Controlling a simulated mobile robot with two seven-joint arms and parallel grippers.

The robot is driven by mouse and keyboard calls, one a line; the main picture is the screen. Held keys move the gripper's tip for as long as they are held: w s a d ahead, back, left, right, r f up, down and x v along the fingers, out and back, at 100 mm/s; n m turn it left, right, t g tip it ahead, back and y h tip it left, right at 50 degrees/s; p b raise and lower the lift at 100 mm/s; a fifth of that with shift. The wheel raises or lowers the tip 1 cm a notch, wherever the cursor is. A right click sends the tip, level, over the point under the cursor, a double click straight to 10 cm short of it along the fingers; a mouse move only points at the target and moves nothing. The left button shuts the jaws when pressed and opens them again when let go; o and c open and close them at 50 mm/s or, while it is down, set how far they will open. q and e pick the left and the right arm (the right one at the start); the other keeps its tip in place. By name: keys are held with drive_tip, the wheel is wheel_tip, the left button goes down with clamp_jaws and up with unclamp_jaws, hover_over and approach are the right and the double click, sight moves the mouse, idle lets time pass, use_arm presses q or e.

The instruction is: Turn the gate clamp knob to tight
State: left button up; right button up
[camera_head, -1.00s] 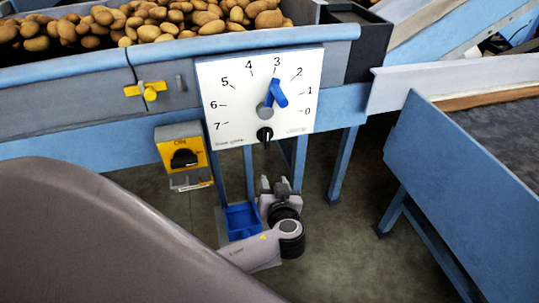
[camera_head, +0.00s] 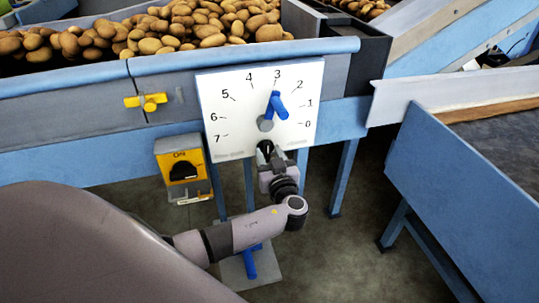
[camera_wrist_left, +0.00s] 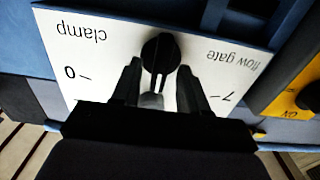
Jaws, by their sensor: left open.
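The black gate clamp knob (camera_head: 265,147) sits at the bottom edge of the white dial panel (camera_head: 225,130). In the left wrist view, the knob (camera_wrist_left: 160,47) appears upside down between the "clamp" and "flow gate" labels, its bar pointing down the picture. My left gripper (camera_head: 267,160) is just below the knob in the head view. In the left wrist view, the open fingers of the gripper (camera_wrist_left: 160,68) lie to either side of the knob's bar, with gaps visible; contact cannot be told. My right gripper is out of view.
A blue lever (camera_head: 276,104) on the dial points near 3. A yellow switch box (camera_head: 182,168) hangs left of my left arm. A yellow handle (camera_head: 147,102) is on the machine's side. A blue-sided table (camera_head: 460,180) stands at right. Potatoes (camera_head: 180,25) lie above.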

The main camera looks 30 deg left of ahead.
use_arm(q)
drive_tip(key=c, duration=0.7)
clamp_jaws()
